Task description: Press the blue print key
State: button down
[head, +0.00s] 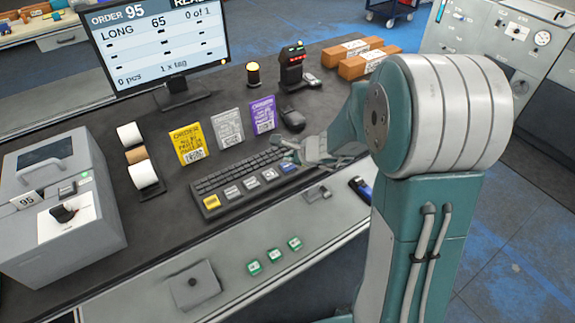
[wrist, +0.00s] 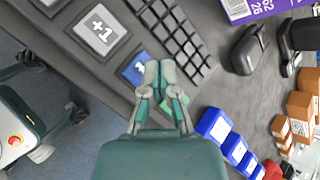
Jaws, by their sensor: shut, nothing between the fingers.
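The blue print key (head: 289,167) is at the right end of the front row of large keys on the dark keyboard (head: 240,180). It also shows in the wrist view (wrist: 134,69), partly covered by my fingers. My gripper (head: 284,146) is shut and empty, its fingertips just over or beside the blue key. In the wrist view the closed fingertips (wrist: 160,72) overlap the key's right edge. I cannot tell whether they touch it. The monitor (head: 158,42) reads order 95, long 65, 0 of 1, 0 pcs.
Yellow (head: 188,144), grey (head: 228,128) and purple (head: 263,115) order cards stand behind the keyboard. A dark mouse (head: 292,119) lies near my gripper. A grey printer-like box (head: 60,205) stands at the left. Small green tags (head: 274,255) lie along the front ledge.

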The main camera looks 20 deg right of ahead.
aim_at(290, 166)
jog(key=shift+r, duration=2.5)
jog(key=shift+s+a+r, duration=0.15)
jog(key=shift+s+r, duration=0.05)
jog(key=shift+r, duration=0.05)
jog(key=s+a+r+n+g, duration=0.1)
jog(key=s+a+r+n, duration=0.1)
jog(key=s+r+n, duration=0.35)
jog(key=s+a+r+n+g, duration=0.1)
jog(key=s+a+r+n, duration=0.2)
jog(key=s+n, duration=0.45)
jog(key=s+d+r+n+h, duration=0.1)
jog(key=s+d+n+h, duration=0.1)
jog(key=s+n, duration=0.2)
jog(key=s+d+r+n+h, duration=0.1)
jog(key=s+d+n+h, duration=0.1)
jog(key=s, duration=0.8)
jog(key=shift+d+r+n+h, duration=0.15)
jog(key=shift+d+n+h, duration=0.25)
jog(key=shift+n, duration=0.6)
jog(key=shift+w, duration=0.1)
